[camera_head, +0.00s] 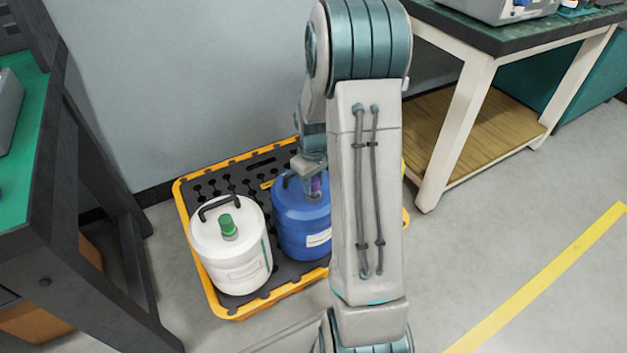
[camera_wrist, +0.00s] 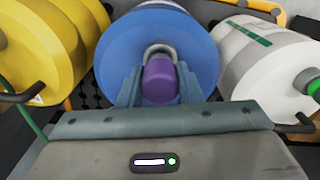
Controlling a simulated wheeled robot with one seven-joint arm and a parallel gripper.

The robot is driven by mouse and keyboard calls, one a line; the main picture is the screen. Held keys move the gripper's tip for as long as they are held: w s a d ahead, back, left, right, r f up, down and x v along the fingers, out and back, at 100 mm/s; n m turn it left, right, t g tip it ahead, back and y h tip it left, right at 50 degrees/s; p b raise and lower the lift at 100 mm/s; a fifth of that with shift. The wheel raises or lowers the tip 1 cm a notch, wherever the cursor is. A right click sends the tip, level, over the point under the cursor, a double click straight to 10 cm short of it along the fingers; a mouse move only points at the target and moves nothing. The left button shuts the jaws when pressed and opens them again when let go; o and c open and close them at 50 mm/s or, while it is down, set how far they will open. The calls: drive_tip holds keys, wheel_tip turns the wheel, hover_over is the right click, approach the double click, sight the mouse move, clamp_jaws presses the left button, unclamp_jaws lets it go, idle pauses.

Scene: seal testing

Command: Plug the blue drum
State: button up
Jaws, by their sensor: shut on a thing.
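The blue drum (camera_head: 290,226) stands upright on a spill pallet, partly hidden by my arm. In the wrist view the blue drum (camera_wrist: 205,50) fills the upper middle, with a grey ring-shaped neck (camera_wrist: 159,48) on its top. My gripper (camera_wrist: 160,88) is shut on a purple plug (camera_wrist: 159,79), with one finger on each side of it. The plug overlaps the neck in this view; I cannot tell whether it is touching or seated.
A white drum (camera_head: 240,262) with a green plug (camera_head: 228,226) stands left of the blue one. A yellow drum (camera_wrist: 45,50) shows in the wrist view. The black-and-yellow pallet (camera_head: 190,238) holds drums. Workbenches stand left (camera_head: 50,215) and right (camera_head: 460,130).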

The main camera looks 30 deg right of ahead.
drive_tip(key=shift+f, duration=0.55)
drive_tip(key=o, duration=1.1)
wheel_tip(320, 180, up, 14)
drive_tip(key=p, duration=0.5)
drive_tip(key=shift+a+f, duration=0.1)
drive_tip(key=s+a+r+m+t+p, duration=0.1)
drive_tip(key=s+a+r+p, duration=0.3)
drive_tip(key=r+p, duration=0.6)
drive_tip(key=s+a+r+m+t+p, duration=0.1)
drive_tip(key=s+a+r+p, duration=0.4)
drive_tip(key=r, duration=1.2)
drive_tip(key=s+a+r+m+p, duration=0.1)
drive_tip(key=s+a+r+p, duration=0.3)
drive_tip(key=s+r+p, duration=0.5)
wheel_tip(320, 180, up, 5)
drive_tip(key=p, duration=0.6)
drive_tip(key=shift+s+a+t+p, duration=0.25)
drive_tip(key=shift+a+t+p, duration=0.05)
drive_tip(key=shift+a+t, duration=0.1)
